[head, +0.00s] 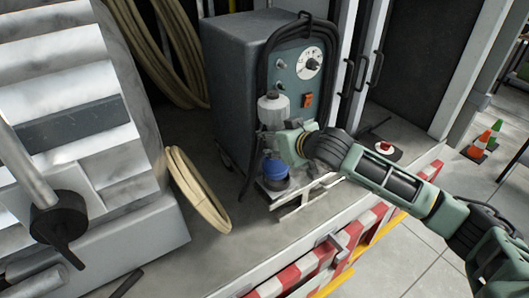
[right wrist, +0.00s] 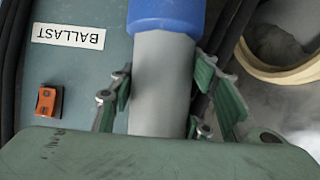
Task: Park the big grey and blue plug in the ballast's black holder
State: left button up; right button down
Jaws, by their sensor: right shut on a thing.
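The ballast (head: 290,75) is a grey box with a teal front panel, a white dial and an orange switch. Its panel also shows in the right wrist view (right wrist: 75,85), with an upside-down BALLAST label. My right gripper (head: 276,143) is shut on the big plug (head: 273,108), around its grey body. The plug stands roughly upright before the panel, grey end up and blue end (head: 275,168) down. In the right wrist view the grey body (right wrist: 162,80) lies between the fingers. A dark part shows under the blue end; I cannot tell whether it is the holder or whether the plug sits in it.
A black cable (head: 264,70) hangs looped at the ballast's front. A coiled pale hose (head: 195,190) lies to the left, and a metal stepped block (head: 70,110) fills the left side. A red and white striped edge (head: 308,262) borders the deck. Traffic cones (head: 482,143) stand at right.

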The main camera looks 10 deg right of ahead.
jog(key=shift+w+d+r+m+h, duration=0.3)
jog(key=shift+w+d+r+m, duration=0.2)
jog(key=shift+w+d+r, duration=0.25)
jog(key=shift+w+a, duration=0.1)
jog(key=shift+f, duration=0.7)
jog(key=shift+w+d+f, duration=0.15)
jog(key=shift+d+f, duration=0.2)
jog(key=shift+f, duration=0.3)
jog(key=shift+s+a+r, duration=0.15)
jog(key=shift+s+a, duration=0.05)
jog(key=shift+a, duration=0.1)
pick_arm(q)
jog(key=shift+s+a+r, duration=0.1)
jog(key=shift+s+r, duration=0.05)
jog(key=shift+s, duration=0.15)
pick_arm(e)
jog(key=shift+f, duration=0.3)
jog(key=shift+s, duration=0.15)
